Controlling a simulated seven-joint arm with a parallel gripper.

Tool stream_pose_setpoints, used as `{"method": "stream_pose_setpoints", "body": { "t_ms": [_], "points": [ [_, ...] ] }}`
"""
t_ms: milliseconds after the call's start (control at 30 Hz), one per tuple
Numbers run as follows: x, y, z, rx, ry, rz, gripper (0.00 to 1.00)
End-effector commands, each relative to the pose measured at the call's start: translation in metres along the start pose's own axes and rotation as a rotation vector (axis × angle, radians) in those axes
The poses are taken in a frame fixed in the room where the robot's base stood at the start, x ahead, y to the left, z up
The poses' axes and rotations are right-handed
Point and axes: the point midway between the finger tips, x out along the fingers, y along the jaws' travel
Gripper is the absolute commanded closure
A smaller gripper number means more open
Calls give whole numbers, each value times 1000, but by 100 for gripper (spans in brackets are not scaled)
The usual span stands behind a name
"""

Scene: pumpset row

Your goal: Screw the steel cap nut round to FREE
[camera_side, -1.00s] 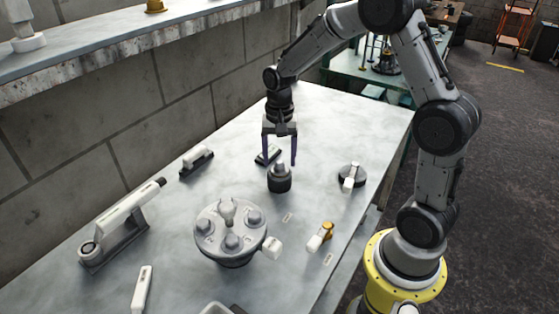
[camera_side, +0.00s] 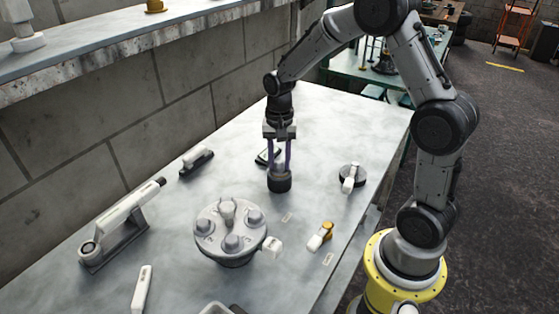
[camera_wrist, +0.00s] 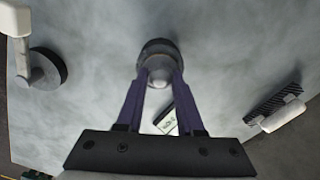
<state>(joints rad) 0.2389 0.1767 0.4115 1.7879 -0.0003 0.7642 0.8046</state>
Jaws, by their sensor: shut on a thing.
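The steel cap nut (camera_wrist: 158,68) is a grey cap on a short dark round base (camera_side: 279,184) that stands upright on the table. My gripper (camera_side: 280,168) points straight down over it, with its purple fingers on either side of the cap. In the wrist view my gripper (camera_wrist: 158,80) is shut on the cap nut, a fingertip against each side. The fingers hide much of the cap in the side view. A small pale label plate (camera_wrist: 167,121) with dark marks lies beside the base; its lettering is too small to read.
A dark disc with a white lever (camera_side: 351,178) stands right of the nut. A round grey manifold with knobs (camera_side: 232,253) is in front, near a brass-and-white fitting (camera_side: 320,237).

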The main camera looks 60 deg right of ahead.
Motion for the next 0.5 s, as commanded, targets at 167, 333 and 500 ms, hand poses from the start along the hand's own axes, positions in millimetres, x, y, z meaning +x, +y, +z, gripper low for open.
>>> {"method": "stream_pose_setpoints", "body": {
  "t_ms": [167, 333, 500],
  "points": [
    [1, 0, 0, 0, -2, 1, 85],
    [1, 0, 0, 0, -2, 1, 100],
    [1, 0, 0, 0, -2, 1, 100]
  ]
}}
